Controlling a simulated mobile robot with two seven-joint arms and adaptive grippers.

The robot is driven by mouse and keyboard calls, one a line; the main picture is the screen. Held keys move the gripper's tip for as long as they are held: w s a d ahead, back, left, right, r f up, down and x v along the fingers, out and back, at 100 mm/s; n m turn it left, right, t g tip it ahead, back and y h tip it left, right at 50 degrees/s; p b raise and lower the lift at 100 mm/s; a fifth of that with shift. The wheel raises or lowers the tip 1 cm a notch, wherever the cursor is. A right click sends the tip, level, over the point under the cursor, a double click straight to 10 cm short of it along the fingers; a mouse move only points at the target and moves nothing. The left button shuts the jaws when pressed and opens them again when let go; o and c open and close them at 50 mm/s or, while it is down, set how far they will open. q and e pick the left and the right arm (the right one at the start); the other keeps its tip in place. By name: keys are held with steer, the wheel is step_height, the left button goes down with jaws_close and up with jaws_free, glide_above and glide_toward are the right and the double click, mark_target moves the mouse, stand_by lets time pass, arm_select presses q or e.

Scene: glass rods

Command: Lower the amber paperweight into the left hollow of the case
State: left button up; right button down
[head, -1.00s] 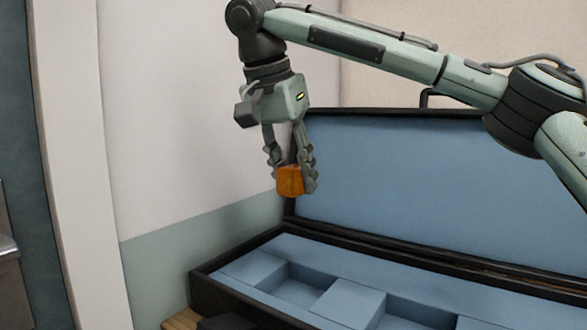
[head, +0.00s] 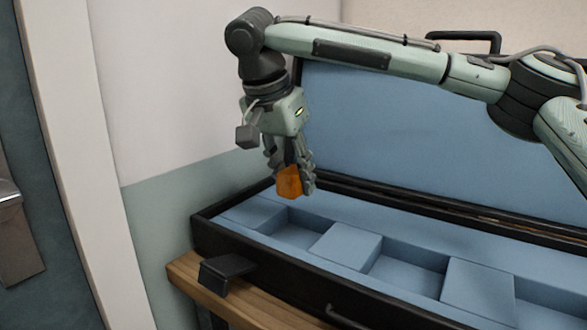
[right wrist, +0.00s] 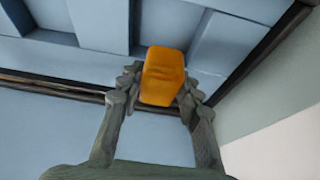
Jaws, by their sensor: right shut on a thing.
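The amber paperweight (head: 289,182) is an orange block held between the fingers of my right gripper (head: 291,178). The right gripper is shut on it, and the block hangs above the case, over the left part of its insert. The open case (head: 215,239) is black outside with a blue lining. Its left hollow (head: 300,228) lies just below the block and looks empty where it shows. In the right wrist view the paperweight (right wrist: 162,76) sits between both fingertips, with the blue insert (right wrist: 100,25) beyond it. My left gripper is not in view.
The case lid (head: 420,140) stands open behind the hollows. Other hollows (head: 408,270) lie to the right. The case rests on a wooden table (head: 220,295), with a small black object (head: 226,270) at its left end. A wall (head: 160,110) rises close on the left.

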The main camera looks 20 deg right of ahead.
mark_target(298, 242)
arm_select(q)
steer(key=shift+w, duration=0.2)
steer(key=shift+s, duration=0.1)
arm_select(e)
steer(key=shift+f+b, duration=0.6)
steer(key=shift+f, duration=0.7)
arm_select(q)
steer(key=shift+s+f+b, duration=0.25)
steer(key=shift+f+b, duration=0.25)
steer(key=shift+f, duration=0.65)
arm_select(e)
steer(key=shift+f, duration=1.4)
arm_select(q)
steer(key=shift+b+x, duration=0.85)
steer(key=shift+b, duration=0.05)
arm_select(e)
steer(key=shift+f, duration=2.5)
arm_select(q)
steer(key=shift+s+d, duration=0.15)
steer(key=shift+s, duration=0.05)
arm_select(e)
steer(key=c, duration=1)
jaws_free()
